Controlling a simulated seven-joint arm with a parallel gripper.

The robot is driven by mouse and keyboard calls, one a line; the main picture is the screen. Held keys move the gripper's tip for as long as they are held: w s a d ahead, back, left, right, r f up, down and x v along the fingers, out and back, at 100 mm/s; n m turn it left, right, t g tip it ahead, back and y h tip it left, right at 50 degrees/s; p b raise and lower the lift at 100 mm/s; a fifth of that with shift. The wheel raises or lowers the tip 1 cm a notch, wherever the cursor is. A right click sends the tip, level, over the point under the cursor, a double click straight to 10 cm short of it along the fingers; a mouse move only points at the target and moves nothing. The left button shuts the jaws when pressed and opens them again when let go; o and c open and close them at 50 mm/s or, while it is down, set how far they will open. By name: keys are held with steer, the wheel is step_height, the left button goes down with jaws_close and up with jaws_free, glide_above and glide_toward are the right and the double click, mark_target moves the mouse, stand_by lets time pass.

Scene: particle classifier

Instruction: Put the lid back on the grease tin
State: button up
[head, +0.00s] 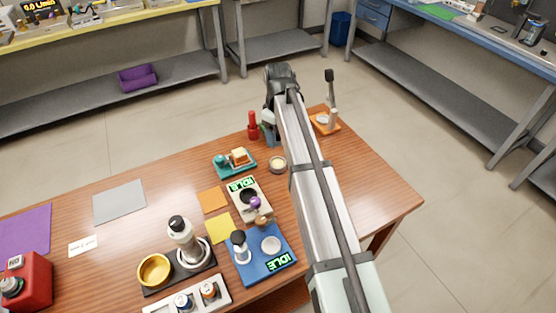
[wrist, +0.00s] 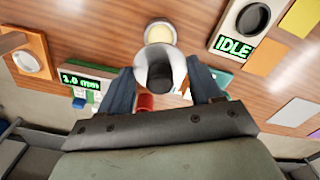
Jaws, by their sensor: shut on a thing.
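The grease tin (wrist: 159,34) is a small round container with pale, cream-coloured contents showing at its open top. It stands on the wooden table in the head view (head: 278,165), just left of my arm. My gripper (wrist: 163,78) is shut on a round grey-white lid (wrist: 176,66) with a dark centre. In the wrist view the lid is between the two fingers, just below the tin in the picture and overlapping its near edge. It appears raised above the table. In the head view my gripper (head: 270,133) is mostly behind my arm, and the lid cannot be made out.
A red bottle (head: 253,126) stands close to my gripper. A teal tray (head: 219,171) with an orange-brown block is left of the tin. An IDLE device (head: 250,212) is nearer the front. An orange-based stand (head: 331,128) is right of my arm. The table's right end is clear.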

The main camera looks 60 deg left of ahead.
glide_toward(278, 163)
step_height(278, 163, down, 6)
steer(key=shift+r, duration=0.25)
steer(key=shift+d+f, duration=0.1)
steer(key=shift+f, duration=0.5)
stand_by(0.3)
steer(key=o, duration=1.1)
steer(key=shift+s+f, duration=0.1)
steer(key=shift+f, duration=0.05)
steer(key=shift+c, duration=0.2)
steer(key=shift+r, duration=0.2)
steer(key=shift+r, duration=0.25)
step_height(278, 163, up, 13)
steer(key=shift+f, duration=0.15)
